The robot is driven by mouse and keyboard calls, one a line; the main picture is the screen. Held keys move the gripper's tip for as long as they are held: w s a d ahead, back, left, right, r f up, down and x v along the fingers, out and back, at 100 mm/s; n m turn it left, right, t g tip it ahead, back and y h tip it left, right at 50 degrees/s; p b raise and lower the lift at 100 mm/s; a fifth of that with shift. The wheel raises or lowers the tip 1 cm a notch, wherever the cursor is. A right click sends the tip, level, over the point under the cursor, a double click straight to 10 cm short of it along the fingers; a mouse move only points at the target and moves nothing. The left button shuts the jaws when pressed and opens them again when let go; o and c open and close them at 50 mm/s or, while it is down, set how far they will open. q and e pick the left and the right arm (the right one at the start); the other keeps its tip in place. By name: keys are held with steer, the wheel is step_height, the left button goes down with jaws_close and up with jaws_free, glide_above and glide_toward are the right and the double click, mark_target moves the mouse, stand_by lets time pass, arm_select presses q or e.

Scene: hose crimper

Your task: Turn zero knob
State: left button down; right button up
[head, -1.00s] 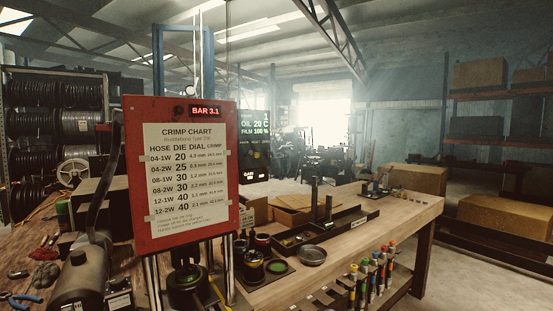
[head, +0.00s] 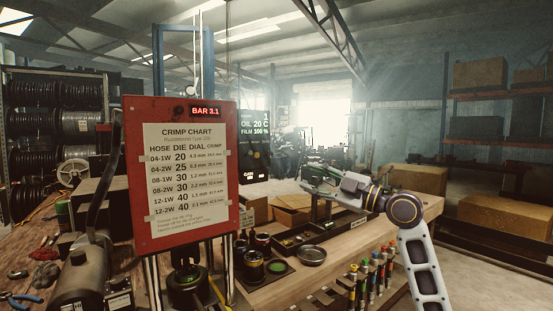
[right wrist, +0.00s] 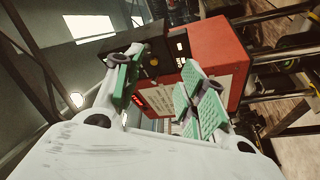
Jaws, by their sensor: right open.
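The red crimper head (head: 228,170) with the crimp chart stands at left centre in the head view. A dark round part (head: 179,110) sits beside its red BAR 3.1 display. A black display panel (head: 254,150) stands just right of it. The right wrist view shows the red crimper head (right wrist: 215,50) and a black box beside it with a small yellow knob (right wrist: 153,60); I cannot read whether it is the zero knob. My right gripper (head: 308,180) is open and empty, pointing left, apart from the panel. Its green-padded fingers show in the wrist view (right wrist: 160,88). My left gripper is out of view.
A wooden bench (head: 385,225) carries a dark tray, small pots and a round metal dish (head: 312,255). Several coloured markers (head: 372,275) stand at its front edge. A dark lever (head: 100,175) rises left of the red head. Shelves with boxes stand far right.

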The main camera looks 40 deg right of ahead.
steer(key=shift+s+r+n, duration=0.2)
steer(key=shift+s+r, duration=0.15)
steer(key=shift+r, duration=0.2)
steer(key=shift+s+r+n, duration=0.2)
steer(key=shift+s+r, duration=0.1)
steer(key=shift+r, duration=0.2)
steer(key=shift+w, duration=0.1)
steer(key=p, duration=0.4)
glide_toward(272, 155)
steer(key=x, duration=0.6)
steer(key=shift+p+x, duration=0.5)
steer(key=shift+x, duration=0.55)
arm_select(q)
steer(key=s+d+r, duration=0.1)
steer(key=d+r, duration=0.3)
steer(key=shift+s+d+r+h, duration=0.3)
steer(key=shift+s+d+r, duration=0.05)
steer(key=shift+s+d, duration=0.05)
arm_select(e)
steer(key=shift+a+f, duration=0.1)
steer(key=shift+a, duration=0.05)
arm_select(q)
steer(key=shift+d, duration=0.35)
arm_select(e)
steer(key=shift+c, duration=0.3)
